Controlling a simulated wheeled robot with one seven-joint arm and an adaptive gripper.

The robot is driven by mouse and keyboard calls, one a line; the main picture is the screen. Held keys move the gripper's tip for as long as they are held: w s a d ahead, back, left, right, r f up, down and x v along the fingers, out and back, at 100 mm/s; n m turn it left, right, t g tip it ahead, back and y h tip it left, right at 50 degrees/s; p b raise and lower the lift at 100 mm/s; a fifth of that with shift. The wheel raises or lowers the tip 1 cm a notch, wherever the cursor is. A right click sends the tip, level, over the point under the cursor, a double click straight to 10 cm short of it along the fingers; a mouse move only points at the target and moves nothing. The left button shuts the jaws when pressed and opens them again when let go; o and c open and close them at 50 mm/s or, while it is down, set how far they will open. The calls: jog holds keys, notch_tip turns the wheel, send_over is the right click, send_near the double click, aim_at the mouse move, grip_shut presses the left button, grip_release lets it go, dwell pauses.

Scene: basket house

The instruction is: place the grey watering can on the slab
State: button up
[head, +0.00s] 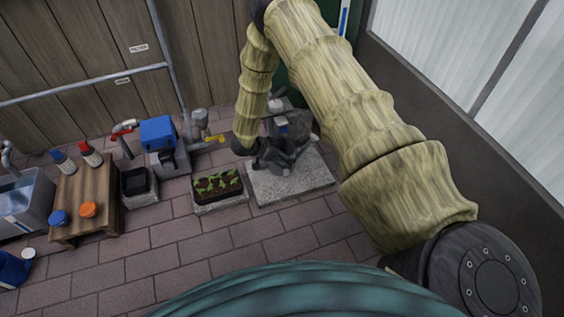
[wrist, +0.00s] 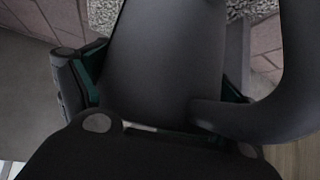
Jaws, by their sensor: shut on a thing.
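The grey watering can (wrist: 165,60) fills the middle of the wrist view, with a thick curved part of it at the right. My gripper (wrist: 165,105) is shut on the watering can, with one finger on each side of it. In the head view my gripper (head: 268,158) is over the pale stone slab (head: 315,178), and the can (head: 303,136) is partly hidden by my arm. The speckled slab also shows beyond the can in the wrist view (wrist: 240,10). I cannot tell whether the can touches the slab.
A planter of seedlings (head: 218,186) stands just left of the slab. Further left are a blue-topped box (head: 158,132), a dark pot (head: 136,182) and a wooden table (head: 86,195) with bottles. A wall ledge runs along the right. The brick floor in front is clear.

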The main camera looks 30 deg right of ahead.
aim_at(287, 154)
notch_tip(287, 154, down, 4)
jog(key=shift+f+b, duration=0.1)
jog(key=shift+b, duration=1.1)
jog(key=shift+w+f+b, duration=0.1)
jog(key=shift+f+b, duration=0.15)
jog(key=shift+b, duration=0.05)
jog(key=shift+w+r, duration=0.1)
jog(key=o, duration=0.9)
